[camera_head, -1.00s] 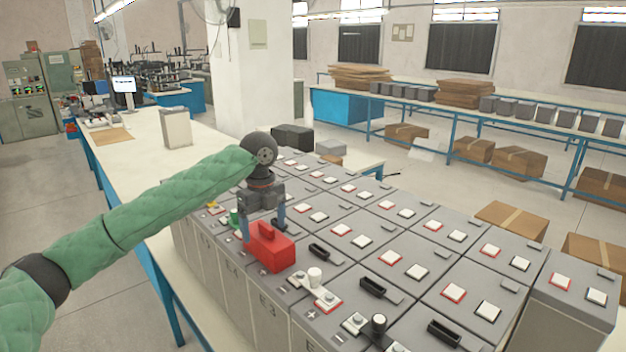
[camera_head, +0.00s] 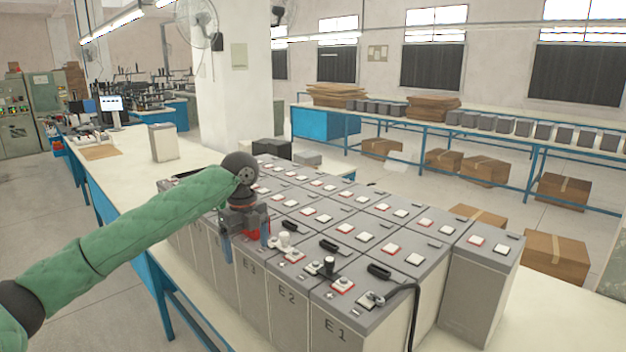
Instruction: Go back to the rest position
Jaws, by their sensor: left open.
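My left gripper (camera_head: 246,243) is open at the near left edge of the battery rows (camera_head: 345,225), its fingers pointing down. A red block with a handle-like top (camera_head: 257,224) shows behind and between its fingers, partly hidden by them; I cannot tell whether they touch it. The near batteries are marked E1, E2 and E3. My right gripper is not in view.
The batteries stand on a pale table (camera_head: 470,333) with blue legs. A black cable (camera_head: 414,315) hangs down beside E1. A long white bench (camera_head: 118,170) runs back on the left. Cardboard boxes (camera_head: 555,258) lie on the floor at right.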

